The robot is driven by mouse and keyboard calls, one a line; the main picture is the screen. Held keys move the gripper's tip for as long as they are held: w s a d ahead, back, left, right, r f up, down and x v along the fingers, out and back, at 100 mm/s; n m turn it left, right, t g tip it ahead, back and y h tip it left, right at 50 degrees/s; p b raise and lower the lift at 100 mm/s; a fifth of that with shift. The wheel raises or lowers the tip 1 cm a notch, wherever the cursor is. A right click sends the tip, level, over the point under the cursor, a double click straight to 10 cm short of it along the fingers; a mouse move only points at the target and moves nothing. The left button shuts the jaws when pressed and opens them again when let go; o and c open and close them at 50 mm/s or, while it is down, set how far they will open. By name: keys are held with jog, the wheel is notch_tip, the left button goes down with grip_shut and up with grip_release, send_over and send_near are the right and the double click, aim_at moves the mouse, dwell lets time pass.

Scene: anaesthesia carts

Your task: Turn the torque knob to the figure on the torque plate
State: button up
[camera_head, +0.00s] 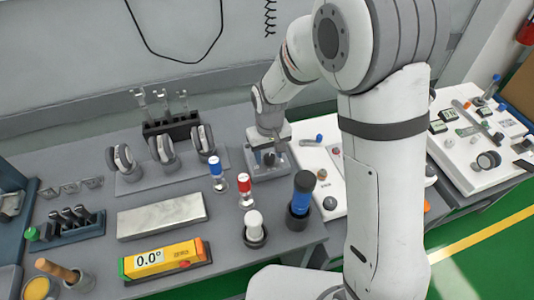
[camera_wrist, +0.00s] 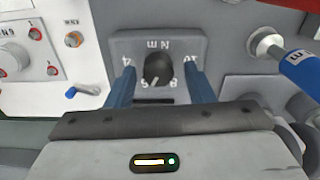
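The torque knob (camera_wrist: 158,68) is a round black dial with a pale pointer line, on a grey block (camera_wrist: 120,42) marked "N m". Figures ring the knob; a 4 shows at left, what looks like a 10 at right, and an 8 at lower right. The pointer aims down and slightly left. My gripper (camera_wrist: 160,88) is open, with one blue finger on each side of the knob and a gap on both sides. In the head view my gripper (camera_head: 268,151) is over the grey block (camera_head: 284,168). I cannot identify a torque plate giving the figure.
A blue-capped item (camera_head: 217,172), a red-capped item (camera_head: 244,185) and a blue-handled tool (camera_head: 302,194) stand left of and in front of the block. A white panel (camera_head: 330,190) lies right of it. A yellow level (camera_head: 165,260) reads 0.0°.

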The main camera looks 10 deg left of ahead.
aim_at(269, 157)
jog(key=shift+o, duration=0.2)
notch_tip(269, 157, up, 8)
jog(key=shift+f, duration=0.15)
dwell(0.4)
